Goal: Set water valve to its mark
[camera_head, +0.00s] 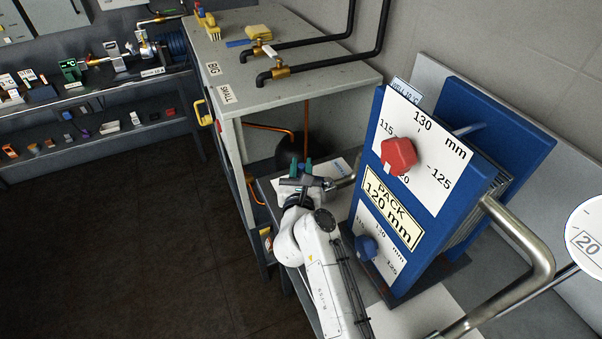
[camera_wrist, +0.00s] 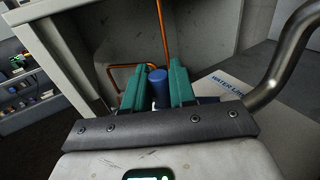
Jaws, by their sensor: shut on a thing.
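My gripper (camera_head: 301,167) has teal fingers and is low beside the left side of the blue plate pack. In the wrist view its fingers (camera_wrist: 157,88) are shut on a blue round-ended handle (camera_wrist: 157,82), which appears to be the water valve's. The valve body and any mark on it are hidden behind my gripper. A pale plate lettered "WATER LINE" (camera_wrist: 228,84) lies just right of the fingers, and a steel pipe (camera_wrist: 285,65) bends down beside it. In the head view the handle cannot be made out.
The blue plate pack (camera_head: 425,215) stands right of my arm, with a red knob (camera_head: 398,155) and a blue knob (camera_head: 366,248) on its front. A grey cabinet (camera_head: 300,80) with black hoses stands behind. Orange pipes (camera_wrist: 131,70) run beyond the fingers. Open floor (camera_head: 110,240) lies left.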

